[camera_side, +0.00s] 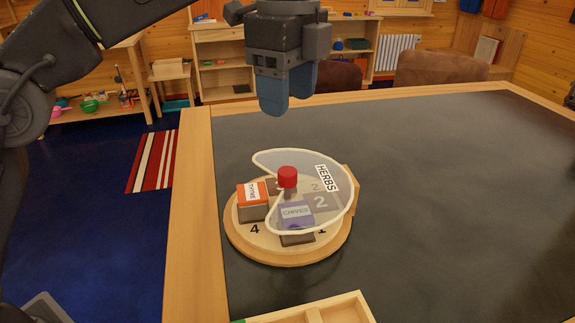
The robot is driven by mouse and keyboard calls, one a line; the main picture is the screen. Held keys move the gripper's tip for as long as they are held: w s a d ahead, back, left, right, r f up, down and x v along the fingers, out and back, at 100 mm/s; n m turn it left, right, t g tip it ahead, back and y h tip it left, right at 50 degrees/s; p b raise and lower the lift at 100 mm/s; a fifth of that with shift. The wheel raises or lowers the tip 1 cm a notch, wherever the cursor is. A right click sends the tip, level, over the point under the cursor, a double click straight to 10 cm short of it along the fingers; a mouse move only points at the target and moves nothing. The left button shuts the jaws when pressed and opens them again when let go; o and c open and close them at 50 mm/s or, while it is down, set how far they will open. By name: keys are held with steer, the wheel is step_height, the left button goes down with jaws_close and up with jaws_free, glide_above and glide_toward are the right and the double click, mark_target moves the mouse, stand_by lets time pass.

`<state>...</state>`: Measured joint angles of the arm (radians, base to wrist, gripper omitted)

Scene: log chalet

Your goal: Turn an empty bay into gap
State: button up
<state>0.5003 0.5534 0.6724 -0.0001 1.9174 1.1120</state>
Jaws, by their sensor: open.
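A round wooden turntable (245,245) stands on the dark table top. A clear cover (335,215) with a pale rim and a HERBS label (327,178) lies over it; its wedge-shaped gap faces left. A red knob (288,177) stands at the centre. An orange-topped THYME block (253,205) is in the gap, near the number 4. A purple CHIVES block (296,213) is under the cover, near the number 1. A dark square marked 2 (322,203) shows no block under the cover. Behind the knob the view is partly hidden. My gripper (288,103) is open and empty, above and behind the turntable.
A pale wooden tray (340,308) with a divider sits at the near table edge, cut off by the frame. A raised wooden border (196,200) edges the table. The table right of the turntable is clear. Brown chair backs (440,68) stand beyond.

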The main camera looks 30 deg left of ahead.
mark_target(287, 171)
step_height(287, 171, down, 12)
steer(key=shift+f, duration=0.1)
stand_by(0.5)
steer(key=shift+c, duration=0.4)
steer(key=c, duration=0.8)
steer(key=shift+c, duration=0.2)
steer(key=shift+n, duration=0.3)
